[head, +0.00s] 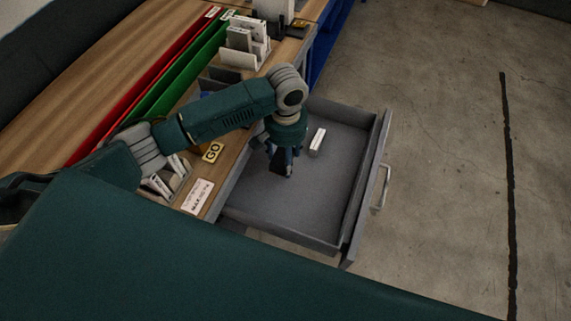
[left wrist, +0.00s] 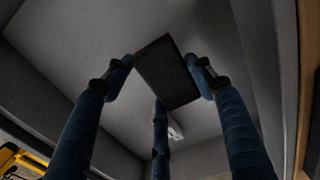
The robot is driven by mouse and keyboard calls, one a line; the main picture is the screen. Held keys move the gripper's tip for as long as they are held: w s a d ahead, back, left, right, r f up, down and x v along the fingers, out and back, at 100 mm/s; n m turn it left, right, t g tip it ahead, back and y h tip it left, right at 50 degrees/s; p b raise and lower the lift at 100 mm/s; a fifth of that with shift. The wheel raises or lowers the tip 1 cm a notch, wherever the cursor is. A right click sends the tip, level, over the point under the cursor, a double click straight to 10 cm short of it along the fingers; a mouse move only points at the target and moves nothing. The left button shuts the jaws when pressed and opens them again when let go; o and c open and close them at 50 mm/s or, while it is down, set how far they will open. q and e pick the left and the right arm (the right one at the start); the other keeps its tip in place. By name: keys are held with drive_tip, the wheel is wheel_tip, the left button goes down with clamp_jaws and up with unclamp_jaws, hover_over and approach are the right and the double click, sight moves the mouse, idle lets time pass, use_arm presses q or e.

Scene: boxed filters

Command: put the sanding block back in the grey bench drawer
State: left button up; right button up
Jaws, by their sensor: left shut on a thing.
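The grey bench drawer (head: 330,205) is pulled open from the bench. My left gripper (head: 283,160) points down inside the drawer's outline, over its left half. It is shut on a dark, flat block, which I take to be the sanding block (head: 288,171); its dark face shows between the fingers in the left wrist view (left wrist: 168,72). The drawer's floor (left wrist: 80,45) lies beyond it. I cannot tell whether the block touches the floor. My right gripper is not in view.
A small white box (head: 317,140) lies in the drawer, to the right of my gripper. The drawer floor in front is clear.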

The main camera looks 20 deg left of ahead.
use_arm(q)
drive_tip(key=shift+f, duration=2.3)
drive_tip(key=shift+f, duration=0.15)
drive_tip(key=o, duration=1.2)
drive_tip(key=shift+o, duration=0.2)
wheel_tip(320, 180, up, 12)
drive_tip(key=shift+r, duration=0.2)
